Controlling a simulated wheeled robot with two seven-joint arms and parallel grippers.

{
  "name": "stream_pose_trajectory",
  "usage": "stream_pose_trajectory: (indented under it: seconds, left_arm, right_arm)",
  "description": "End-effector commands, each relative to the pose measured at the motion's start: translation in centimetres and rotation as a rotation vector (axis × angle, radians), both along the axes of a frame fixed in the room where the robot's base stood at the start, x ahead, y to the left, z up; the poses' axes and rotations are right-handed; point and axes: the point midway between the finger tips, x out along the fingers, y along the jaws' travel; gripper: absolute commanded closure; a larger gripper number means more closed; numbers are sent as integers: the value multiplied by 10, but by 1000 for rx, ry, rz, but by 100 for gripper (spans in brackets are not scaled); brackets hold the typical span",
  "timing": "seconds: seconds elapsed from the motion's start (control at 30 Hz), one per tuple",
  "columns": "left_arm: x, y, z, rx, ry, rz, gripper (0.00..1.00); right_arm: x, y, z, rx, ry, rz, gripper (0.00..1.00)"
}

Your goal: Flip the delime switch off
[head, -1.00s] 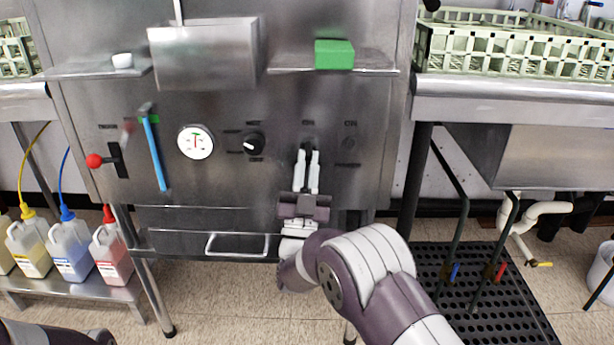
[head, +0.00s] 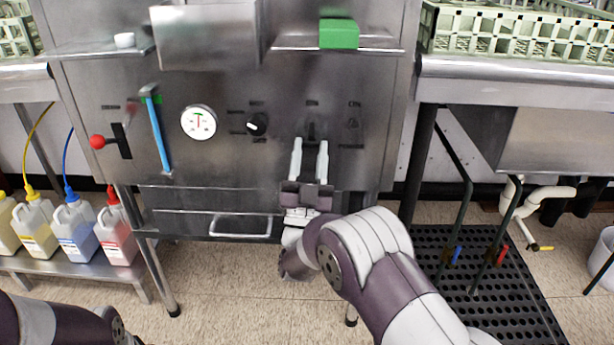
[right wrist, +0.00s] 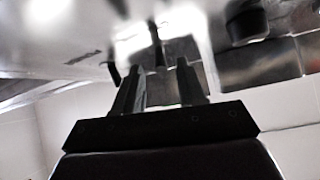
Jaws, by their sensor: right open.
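A small dark toggle switch (head: 311,129) sits on the steel panel (head: 225,165), under a label too blurred to read. I cannot make out which way its lever points. My right gripper (head: 310,144) is open just below the switch, fingers pointing up with a gap between them. Its fingertips seem close to the panel, and nothing is held. In the right wrist view the open fingers (right wrist: 160,72) show with a dark lever-like piece (right wrist: 156,46) beyond them. My left arm shows at the lower left of the head view; its gripper is out of frame.
A black knob (head: 256,124), a round gauge (head: 199,122) and a red-balled lever (head: 97,142) are left of the switch. Another small control (head: 352,124) is to its right. A shelf above holds a green block (head: 339,34).

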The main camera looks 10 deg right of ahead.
Motion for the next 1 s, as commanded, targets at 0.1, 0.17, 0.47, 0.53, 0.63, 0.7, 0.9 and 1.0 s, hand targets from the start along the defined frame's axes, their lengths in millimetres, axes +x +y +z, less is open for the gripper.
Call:
stream_pose_trajectory:
  seconds: [0.1,0.17,0.47,0.53,0.63,0.7,0.9,1.0]
  left_arm:
    - [0,0,7,0,0,0,39]
    - [0,0,-2,0,-1,0,39]
    - [0,0,-26,0,0,0,39]
    - [0,0,-28,0,0,0,39]
    - [0,0,-28,0,0,0,39]
    - [0,0,-27,0,0,0,39]
    - [0,0,-27,0,0,0,39]
    - [0,0,-27,0,0,0,39]
  right_arm:
    - [-17,8,-20,-2,5,3,60]
    - [-28,13,-38,-2,0,4,60]
    - [-62,27,-78,0,-2,2,60]
    - [-66,28,-82,-1,-1,2,60]
    - [-68,29,-84,-1,-1,2,60]
    - [-69,29,-84,-2,0,1,60]
    - [-68,29,-84,-2,0,1,60]
    - [-68,29,-84,-1,0,2,60]
